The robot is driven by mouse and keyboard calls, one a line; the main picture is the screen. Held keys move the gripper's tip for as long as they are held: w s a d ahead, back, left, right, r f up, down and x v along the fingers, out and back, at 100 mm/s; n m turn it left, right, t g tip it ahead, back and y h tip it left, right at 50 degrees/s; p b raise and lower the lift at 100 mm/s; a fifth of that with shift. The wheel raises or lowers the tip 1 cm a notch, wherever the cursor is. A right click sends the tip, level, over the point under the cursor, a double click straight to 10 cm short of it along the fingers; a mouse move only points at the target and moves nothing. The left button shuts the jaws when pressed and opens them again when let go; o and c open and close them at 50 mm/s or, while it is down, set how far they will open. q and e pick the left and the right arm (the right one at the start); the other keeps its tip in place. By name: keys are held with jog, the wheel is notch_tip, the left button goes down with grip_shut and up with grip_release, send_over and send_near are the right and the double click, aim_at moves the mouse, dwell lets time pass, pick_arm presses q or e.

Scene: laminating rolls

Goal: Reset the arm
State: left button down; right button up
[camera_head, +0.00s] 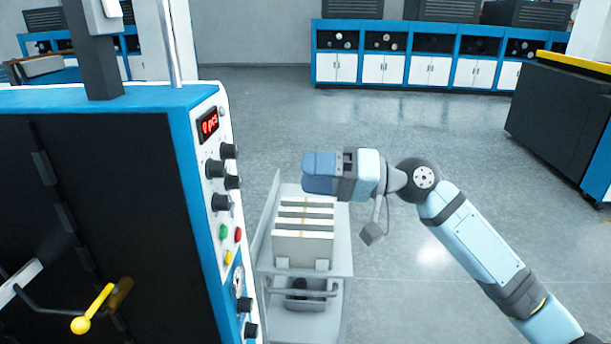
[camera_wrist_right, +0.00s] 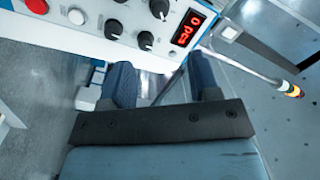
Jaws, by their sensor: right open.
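My right arm (camera_head: 475,245) comes in from the lower right. Its right gripper (camera_head: 308,173) hangs above the cart, pointing left toward the machine's control panel. In the right wrist view the right gripper (camera_wrist_right: 162,82) has its two blue fingers apart with nothing between them. The panel with its knobs and red display (camera_wrist_right: 187,29) lies beyond the fingers. My left arm and gripper do not show.
The blue and black laminating machine (camera_head: 110,220) fills the left, with a panel of knobs, buttons and a gauge (camera_head: 222,190). A grey cart (camera_head: 340,250) with several pale slabs (camera_head: 303,249) stands beside it. Blue-white cabinets (camera_head: 410,65) line the back; open floor lies between.

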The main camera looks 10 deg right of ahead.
jog(key=shift+f, duration=0.1)
jog(key=s+d+f+m+t+h+p, duration=0.2)
jog(key=f+t+h, duration=0.45)
jog(key=f, duration=2.15)
jog(key=s+d+f+h, duration=0.2)
jog(key=s+f+h, duration=0.2)
jog(key=s+f, duration=0.5)
jog(key=s+d+f+n+h, duration=0.1)
jog(key=s+f+h, duration=0.3)
jog(key=s+f, duration=0.6)
jog(key=s+d, duration=0.1)
jog(key=s, duration=0.1)
jog(key=shift+s+d+f+g, duration=0.15)
jog(key=shift+s+f+g, duration=0.05)
jog(key=shift+s+g, duration=0.15)
